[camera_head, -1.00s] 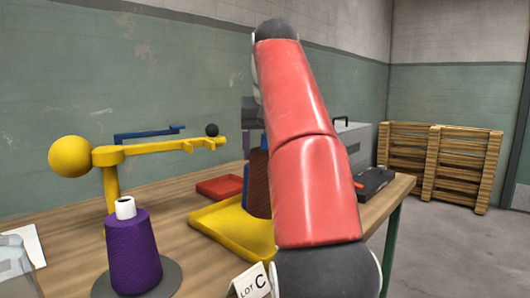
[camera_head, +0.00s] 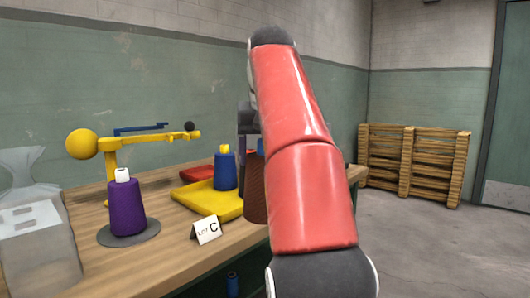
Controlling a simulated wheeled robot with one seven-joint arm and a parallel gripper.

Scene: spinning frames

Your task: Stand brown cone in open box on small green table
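The brown cone (camera_head: 256,200) hangs upright just left of my red arm, and the arm hides its right side. My gripper (camera_head: 247,130) is mostly hidden behind the arm; only a dark grey part shows above the cone. The cone keeps its place beside the arm while the table shifts in view, so my gripper appears shut on it. In the picture the cone is in front of the right end of the yellow tray (camera_head: 203,200). I see neither an open box nor a small green table.
The wooden table (camera_head: 165,255) bears a purple cone (camera_head: 127,208), a blue cone (camera_head: 225,172) on the yellow tray, a "LOT C" card (camera_head: 207,230), a yellow arm stand (camera_head: 110,150) and a clear bag (camera_head: 38,240). Pallets (camera_head: 412,160) stand by the wall. The right floor is clear.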

